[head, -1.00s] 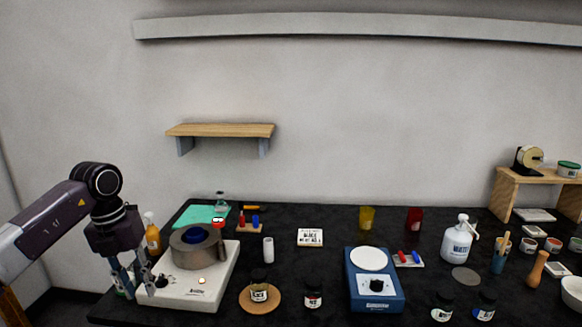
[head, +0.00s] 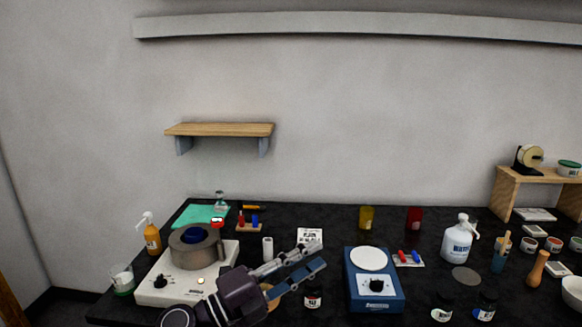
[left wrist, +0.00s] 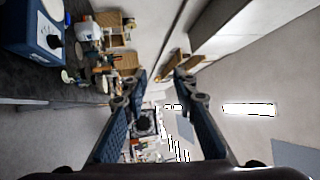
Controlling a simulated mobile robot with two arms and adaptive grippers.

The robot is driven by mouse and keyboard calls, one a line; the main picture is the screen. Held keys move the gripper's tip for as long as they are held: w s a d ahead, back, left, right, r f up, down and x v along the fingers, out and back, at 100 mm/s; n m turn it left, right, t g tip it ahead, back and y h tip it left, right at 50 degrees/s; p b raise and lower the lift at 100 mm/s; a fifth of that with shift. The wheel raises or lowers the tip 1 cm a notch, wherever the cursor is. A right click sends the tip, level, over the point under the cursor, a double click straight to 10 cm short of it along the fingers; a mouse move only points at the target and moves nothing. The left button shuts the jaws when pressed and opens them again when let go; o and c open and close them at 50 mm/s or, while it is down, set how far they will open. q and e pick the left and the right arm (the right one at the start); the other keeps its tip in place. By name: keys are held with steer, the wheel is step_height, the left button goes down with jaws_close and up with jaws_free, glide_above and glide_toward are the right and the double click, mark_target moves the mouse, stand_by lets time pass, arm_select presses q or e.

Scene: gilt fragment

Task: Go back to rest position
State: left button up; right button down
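My left gripper (head: 321,253) reaches in from the bottom of the head view, its fingers pointing right and slightly up over the black table. The two fingers are parted with nothing between them; the left wrist view shows the same empty gap (left wrist: 160,88). The fingertips appear between a small white sign and a blue scale (head: 376,294). My left wrist and fingers hide most of a round cork mat and the jar on it. My right gripper is in neither view.
At left on the table stand a white hotplate (head: 160,293) with a metal pot (head: 197,250), an orange bottle (head: 152,240) and a glass beaker (head: 122,281). A white bottle (head: 458,240) and small jars stand at right. A wooden shelf (head: 220,130) hangs above.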

arm_select(q)
steer(key=w+a+f+n+t+y, duration=0.25)
steer(key=a+n+t+y, duration=0.75)
steer(key=n, duration=0.6)
steer(key=s+a+f+n+g+y, duration=0.3)
steer(key=a+f+n+y, duration=0.15)
steer(key=f, duration=0.35)
steer(key=s+a+f+n+g+y, duration=0.2)
steer(key=s+a+f+n+y, duration=0.15)
steer(key=a+f, duration=0.3)
steer(key=s+a+f+n+g, duration=0.2)
steer(key=s+f+g, duration=0.5)
steer(key=s, duration=0.7)
steer(key=s+a+f+n+g, duration=0.15)
steer(key=s+f+g, duration=0.25)
steer(key=s+f, duration=0.75)
steer(key=s+f+g, duration=0.1)
steer(key=s+f, duration=0.1)
steer(key=f, duration=1)
steer(key=s+f+g, duration=0.1)
steer(key=s+f, duration=0.1)
steer(key=f, duration=1.1)
steer(key=s+a+f+g, duration=0.1)
steer(key=s+a+f, duration=0.1)
steer(key=s+f, duration=1.4)
steer(key=shift+s+a, duration=0.3)
steer(key=shift+s, duration=0.25)
